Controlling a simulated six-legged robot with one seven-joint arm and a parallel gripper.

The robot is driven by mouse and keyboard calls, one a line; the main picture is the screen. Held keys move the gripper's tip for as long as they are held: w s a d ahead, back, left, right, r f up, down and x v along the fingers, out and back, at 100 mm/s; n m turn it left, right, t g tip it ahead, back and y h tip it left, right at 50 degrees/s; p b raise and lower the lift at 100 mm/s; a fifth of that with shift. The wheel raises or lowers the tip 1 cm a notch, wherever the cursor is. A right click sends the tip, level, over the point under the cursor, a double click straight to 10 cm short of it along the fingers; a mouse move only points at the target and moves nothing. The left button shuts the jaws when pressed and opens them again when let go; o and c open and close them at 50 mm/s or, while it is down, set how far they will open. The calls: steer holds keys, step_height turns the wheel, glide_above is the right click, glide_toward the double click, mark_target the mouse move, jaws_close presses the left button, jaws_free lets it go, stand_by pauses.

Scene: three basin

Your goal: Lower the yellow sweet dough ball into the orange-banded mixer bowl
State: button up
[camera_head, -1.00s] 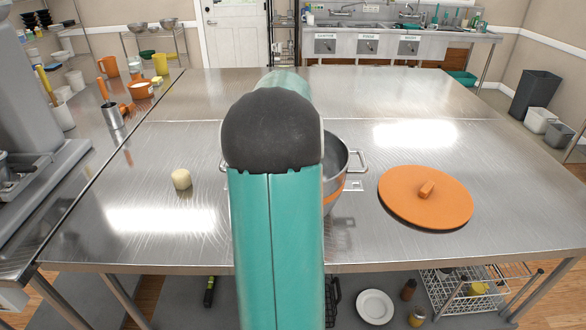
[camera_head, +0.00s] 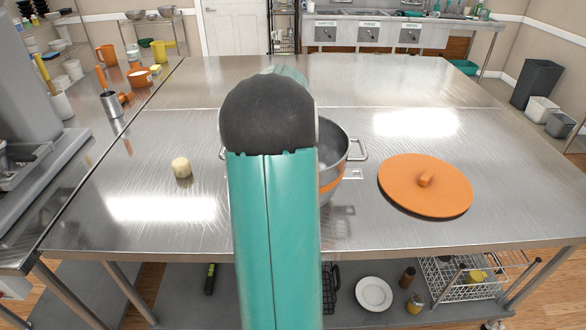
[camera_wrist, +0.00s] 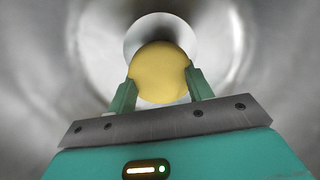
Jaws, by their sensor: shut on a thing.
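My gripper (camera_wrist: 160,90) is shut on the yellow dough ball (camera_wrist: 161,70), with a finger on each side of it in the wrist view. Blurred grey metal surrounds the ball there, with a round darker form behind it, so the gripper appears to be at or inside the bowl. In the head view, the steel mixer bowl (camera_head: 334,150) with an orange band (camera_head: 330,187) stands on the table, mostly hidden behind my arm. The gripper and ball are hidden there. I cannot tell whether the ball touches the bowl.
An orange lid (camera_head: 428,196) lies flat on the steel table (camera_head: 440,100), right of the bowl. A pale dough piece (camera_head: 181,167) stands on the left. A steel cup (camera_head: 114,105) and an orange bowl (camera_head: 140,78) stand farther left. The table's back is clear.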

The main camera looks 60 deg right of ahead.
steer(key=shift+f, duration=2.5)
stand_by(1.5)
steer(key=o, duration=1.1)
steer(key=shift+r, duration=0.15)
step_height(320, 180, up, 14)
steer(key=shift+f, duration=0.2)
